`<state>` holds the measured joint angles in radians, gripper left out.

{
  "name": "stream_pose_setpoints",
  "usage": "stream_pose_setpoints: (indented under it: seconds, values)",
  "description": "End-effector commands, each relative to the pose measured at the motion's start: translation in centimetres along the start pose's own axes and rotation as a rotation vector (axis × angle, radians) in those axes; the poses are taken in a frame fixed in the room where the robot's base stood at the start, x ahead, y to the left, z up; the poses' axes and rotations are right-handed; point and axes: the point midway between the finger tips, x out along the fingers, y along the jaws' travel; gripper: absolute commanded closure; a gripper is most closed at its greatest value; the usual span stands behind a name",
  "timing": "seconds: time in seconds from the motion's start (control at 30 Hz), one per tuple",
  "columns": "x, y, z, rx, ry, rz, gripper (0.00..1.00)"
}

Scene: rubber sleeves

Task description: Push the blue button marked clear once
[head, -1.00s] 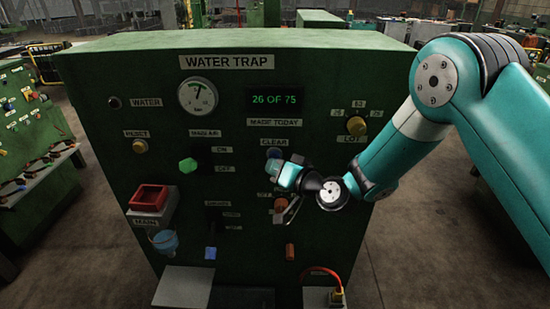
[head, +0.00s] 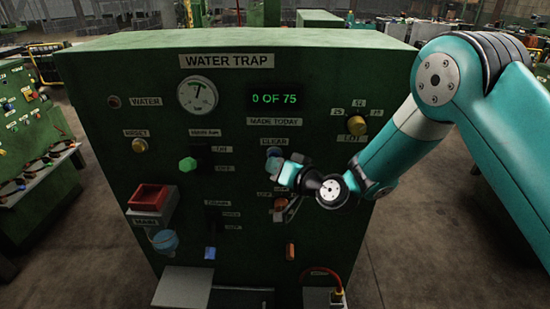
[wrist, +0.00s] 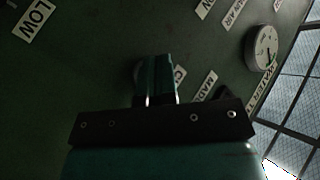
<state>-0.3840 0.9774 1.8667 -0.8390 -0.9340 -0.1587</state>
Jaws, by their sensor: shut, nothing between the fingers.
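The blue button (head: 273,152) sits under the CLEAR label (head: 273,142) on the green WATER TRAP panel (head: 340,220). Its lower part is hidden behind my gripper (head: 274,164). My gripper is shut and empty, with its tips at the button; I cannot tell whether they touch it or press it in. In the wrist view, the shut fingers (wrist: 158,72) point at the panel and hide most of what lies ahead of them. The green display (head: 275,99) above reads 0 OF 75.
An orange-red control (head: 280,205) sits just below my gripper. Open floor lies right of the cabinet.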

Motion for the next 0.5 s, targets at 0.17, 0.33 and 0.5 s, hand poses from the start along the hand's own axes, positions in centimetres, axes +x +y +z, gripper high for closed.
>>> stream_pose_setpoints:
  seconds: [0.17, 0.33, 0.5]
  values:
    - [-0.62, -0.40, 0.59, 0.000, 0.001, -0.001, 1.00]
    - [-0.83, -0.62, 0.61, 0.000, 0.000, 0.000, 1.00]
    - [-0.83, -0.62, 0.61, 0.000, 0.000, 0.000, 1.00]
